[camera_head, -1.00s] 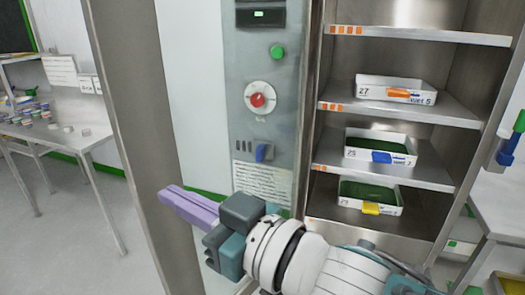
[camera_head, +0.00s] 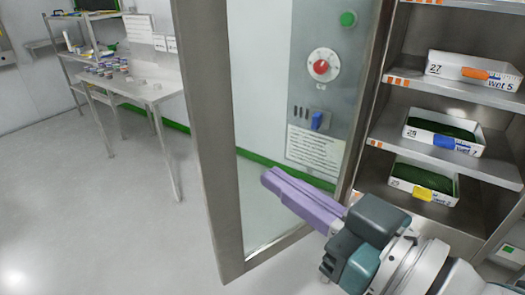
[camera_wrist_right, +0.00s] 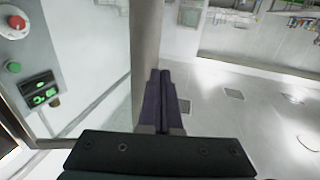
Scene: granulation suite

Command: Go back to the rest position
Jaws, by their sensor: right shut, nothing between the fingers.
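My right gripper (camera_head: 268,180) has purple fingers pressed together with nothing between them. In the head view it reaches in from the lower right and points left, in front of the glass-panelled door and the control panel. In the right wrist view the shut fingers (camera_wrist_right: 160,75) overlap the metal post, with bare floor to their right. I cannot tell whether the fingers touch anything. My left gripper does not show in the head view.
A metal door frame (camera_head: 205,130) stands upright close to my right gripper. The control panel (camera_head: 322,95) has a red knob and green button. The open cabinet (camera_head: 400,100) holds white trays on shelves. A table (camera_head: 150,92) with small containers stands back left. The floor (camera_head: 90,210) left is clear.

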